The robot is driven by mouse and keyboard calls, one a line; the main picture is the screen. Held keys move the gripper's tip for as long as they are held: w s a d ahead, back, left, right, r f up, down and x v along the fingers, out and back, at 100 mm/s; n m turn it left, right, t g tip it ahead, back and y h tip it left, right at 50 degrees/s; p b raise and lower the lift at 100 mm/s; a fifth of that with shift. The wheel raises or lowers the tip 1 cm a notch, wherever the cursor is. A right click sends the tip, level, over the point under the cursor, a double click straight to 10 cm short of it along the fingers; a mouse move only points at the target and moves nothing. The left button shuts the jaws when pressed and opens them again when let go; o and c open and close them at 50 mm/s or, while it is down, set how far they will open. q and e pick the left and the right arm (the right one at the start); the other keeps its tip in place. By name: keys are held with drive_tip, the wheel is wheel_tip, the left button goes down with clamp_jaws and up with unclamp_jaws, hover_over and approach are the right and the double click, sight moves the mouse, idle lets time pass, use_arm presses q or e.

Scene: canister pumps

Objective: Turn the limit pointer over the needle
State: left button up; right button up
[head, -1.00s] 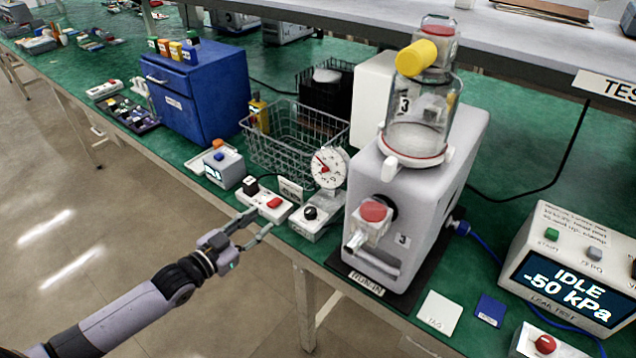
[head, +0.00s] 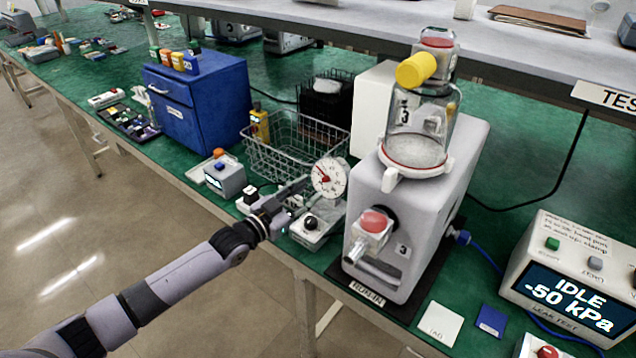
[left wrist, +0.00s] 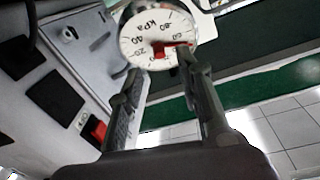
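The round white gauge (head: 330,177) stands upright on a small grey base with a black knob (head: 311,222). In the left wrist view the kPa dial (left wrist: 145,30) is ahead, its top cut off by the frame. A red block (left wrist: 158,52) sits near the dial's middle, with a thin red strip running right from it. I cannot tell pointer and needle apart here. My left gripper (head: 303,199) is just left of the gauge. In the left wrist view its fingers (left wrist: 163,68) are apart and empty, below the dial. My right gripper is not in view.
A wire basket (head: 262,163) is behind the gauge. The grey pump (head: 425,190) with its clear canister stands to the right. A small blue-buttoned box (head: 225,178) is to the left. A red switch (left wrist: 95,131) lies left of the fingers. The bench's front edge runs below the arm.

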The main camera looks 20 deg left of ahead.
sight(324, 180)
use_arm(q)
drive_tip(key=shift+x, duration=2.35)
drive_tip(key=shift+s, duration=0.1)
clamp_jaws()
